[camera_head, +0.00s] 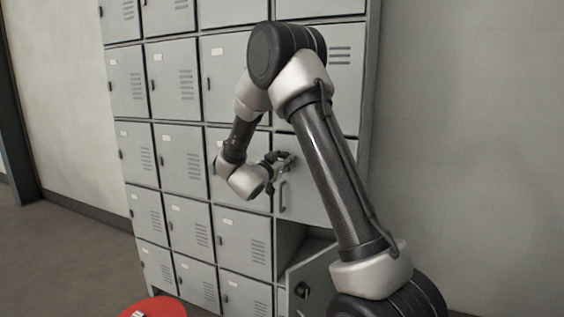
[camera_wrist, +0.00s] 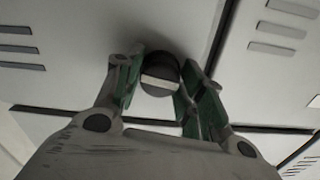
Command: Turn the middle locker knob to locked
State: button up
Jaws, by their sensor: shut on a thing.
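The middle locker knob (camera_wrist: 160,76) is a dark round knob with a pale bar across its face, seen in the wrist view. My gripper (camera_wrist: 160,84) has its two green-padded fingers on either side of the knob, shut on it. In the head view my gripper (camera_head: 278,162) is at the upper left of a grey locker door (camera_head: 306,190) in the right column. The knob is hidden behind the fingers there.
Below the gripped door, a lower locker door (camera_head: 312,283) with a dark knob (camera_head: 302,290) stands open. A red round surface (camera_head: 153,308) is at the bottom left. Bare wall (camera_head: 470,120) is at the right.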

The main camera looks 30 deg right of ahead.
jog(key=shift+n, duration=0.9)
jog(key=o, duration=1.1)
jog(key=shift+a, duration=0.1)
jog(key=v, duration=1.1)
jog(key=shift+s+a, duration=0.3)
